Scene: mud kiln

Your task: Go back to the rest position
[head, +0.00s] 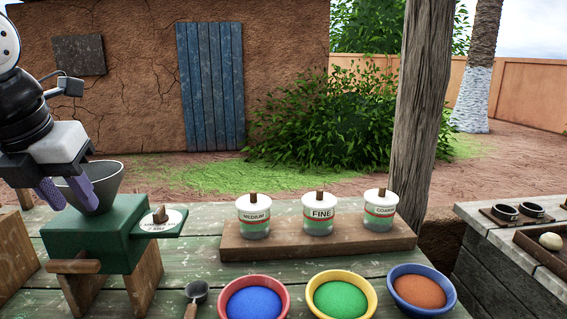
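My gripper (66,190) is at the left of the head view, pointing down with its two purple fingers apart. Nothing shows between the fingers. It hangs at the left side of a grey metal funnel (105,183), and one finger overlaps the funnel in the picture. I cannot tell whether they touch. The funnel sits on a green box (95,238) on wooden legs. My wrist and a small camera show above the gripper.
On the green table are a metal scoop (197,292), bowls of blue (254,305), green (341,299) and orange (419,291) powder, and a wooden rack (300,246) with jars labelled MEDIUM (254,216), FINE (319,213) and COARSE (379,211). A wooden post (422,110) rises behind.

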